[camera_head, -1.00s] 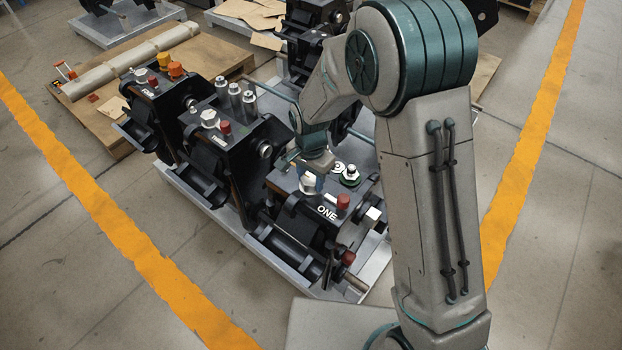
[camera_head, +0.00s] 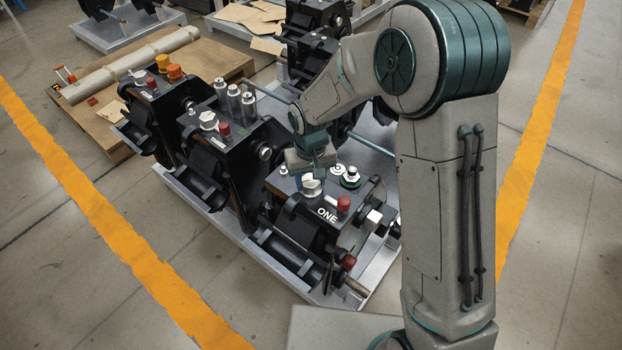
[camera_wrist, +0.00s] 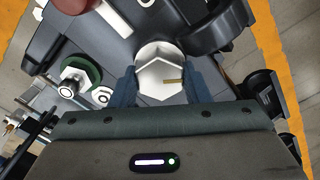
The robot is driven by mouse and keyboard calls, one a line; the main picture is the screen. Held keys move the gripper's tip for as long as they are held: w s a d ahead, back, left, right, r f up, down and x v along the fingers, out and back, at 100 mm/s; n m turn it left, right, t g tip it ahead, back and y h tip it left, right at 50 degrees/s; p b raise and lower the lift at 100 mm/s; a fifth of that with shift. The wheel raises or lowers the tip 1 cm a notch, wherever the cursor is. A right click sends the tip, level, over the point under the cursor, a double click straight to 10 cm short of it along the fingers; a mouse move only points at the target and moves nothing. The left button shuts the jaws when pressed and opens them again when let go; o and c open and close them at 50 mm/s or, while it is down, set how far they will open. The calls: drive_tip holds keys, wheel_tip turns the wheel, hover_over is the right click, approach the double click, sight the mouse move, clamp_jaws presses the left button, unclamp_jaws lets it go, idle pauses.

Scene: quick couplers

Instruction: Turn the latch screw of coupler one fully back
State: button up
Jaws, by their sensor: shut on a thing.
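Coupler one (camera_head: 290,211) is the black block marked "ONE" at the near end of the pallet. Its latch screw (camera_head: 311,187) is a pale hex head on the top face, partly hidden under my gripper (camera_head: 313,176) in the head view. In the wrist view the latch screw (camera_wrist: 158,80) shows as a big white hex head with a small yellowish mark on its right part. My gripper (camera_wrist: 160,84) is shut on it, with one blue-grey finger against each side.
A green-ringed hex fitting (camera_head: 350,177) and a red-capped post (camera_head: 343,204) stand close to the screw. Other black couplers (camera_head: 235,145) stand behind on the grey pallet. Open floor lies at the left, with an orange line (camera_head: 95,215).

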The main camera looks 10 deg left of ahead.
drive_tip(key=n, duration=0.4)
drive_tip(key=shift+n, duration=0.3)
drive_tip(key=n+p, duration=0.1)
drive_tip(key=n, duration=0.2)
drive_tip(key=shift+n, duration=0.4)
drive_tip(key=n+p, duration=0.1)
drive_tip(key=n, duration=0.2)
drive_tip(key=shift+r+n, duration=0.1)
drive_tip(key=shift+n, duration=0.2)
drive_tip(key=n+p, duration=0.2)
drive_tip(key=n, duration=0.1)
drive_tip(key=shift+n, duration=0.3)
drive_tip(key=n+p, duration=0.1)
drive_tip(key=n, duration=0.2)
drive_tip(key=shift+s+n+p, duration=0.1)
drive_tip(key=shift+n+p, duration=0.2)
drive_tip(key=shift+p, duration=0.05)
drive_tip(key=n+p, duration=0.2)
drive_tip(key=n, duration=0.2)
drive_tip(key=shift+n, duration=0.3)
drive_tip(key=n+p, duration=0.2)
drive_tip(key=n, duration=0.1)
drive_tip(key=shift+n+p, duration=1.3)
drive_tip(key=shift+n, duration=0.8)
